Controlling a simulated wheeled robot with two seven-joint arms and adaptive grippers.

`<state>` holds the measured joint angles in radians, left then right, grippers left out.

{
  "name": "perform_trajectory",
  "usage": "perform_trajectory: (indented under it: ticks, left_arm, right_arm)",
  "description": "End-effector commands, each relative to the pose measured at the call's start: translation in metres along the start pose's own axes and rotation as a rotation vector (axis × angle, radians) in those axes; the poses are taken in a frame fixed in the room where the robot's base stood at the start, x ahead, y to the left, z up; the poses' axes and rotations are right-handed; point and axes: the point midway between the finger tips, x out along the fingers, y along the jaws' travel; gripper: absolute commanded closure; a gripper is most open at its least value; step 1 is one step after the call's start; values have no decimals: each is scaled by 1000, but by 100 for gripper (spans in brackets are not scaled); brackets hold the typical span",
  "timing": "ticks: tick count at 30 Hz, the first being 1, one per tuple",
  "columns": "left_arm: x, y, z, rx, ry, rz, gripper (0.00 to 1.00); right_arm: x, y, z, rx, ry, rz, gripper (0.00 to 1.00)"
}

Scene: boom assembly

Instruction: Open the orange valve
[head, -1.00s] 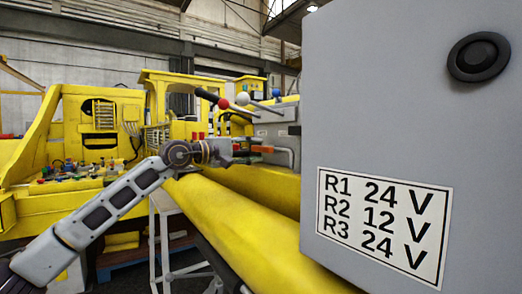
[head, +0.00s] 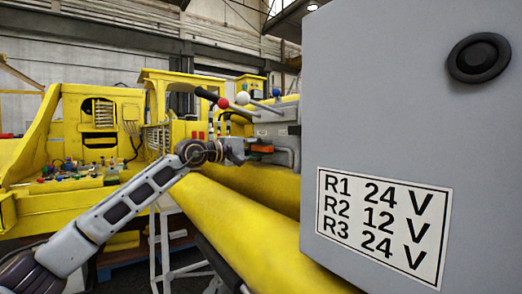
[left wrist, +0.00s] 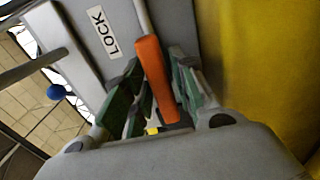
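The orange valve handle (head: 262,149) sticks out from the grey unit at the right end of the yellow boom in the head view. In the left wrist view the orange handle (left wrist: 154,75) lies lengthwise between the green-padded fingers of my left gripper (left wrist: 155,64). The fingers stand apart, with a gap visible on the right side of the handle; contact on the left is unclear. In the head view my left gripper (head: 238,150) is just left of the handle, its fingertips small and hard to make out. My right gripper is not in view.
A grey cabinet (head: 400,110) with a voltage label fills the right. A LOCK label (left wrist: 103,32) is beside the handle. The yellow boom (head: 225,215) runs below my arm.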

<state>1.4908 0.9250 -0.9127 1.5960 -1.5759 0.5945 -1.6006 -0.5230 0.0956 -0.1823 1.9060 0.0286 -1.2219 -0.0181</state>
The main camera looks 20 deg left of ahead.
Motion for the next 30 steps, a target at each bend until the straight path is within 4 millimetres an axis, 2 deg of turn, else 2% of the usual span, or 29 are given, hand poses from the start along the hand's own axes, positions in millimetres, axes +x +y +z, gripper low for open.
perform_trajectory:
  ticks: [1,5,19,30]
  left_arm:
    - [0,0,0,0,0,0,84]
    - [0,0,0,0,0,0,100]
    - [0,-1,0,-64,0,-2,100]
    - [1,0,0,-279,-1,-3,100]
  right_arm:
    - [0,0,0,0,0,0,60]
    - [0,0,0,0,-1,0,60]
    - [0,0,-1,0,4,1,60]
    - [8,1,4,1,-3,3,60]
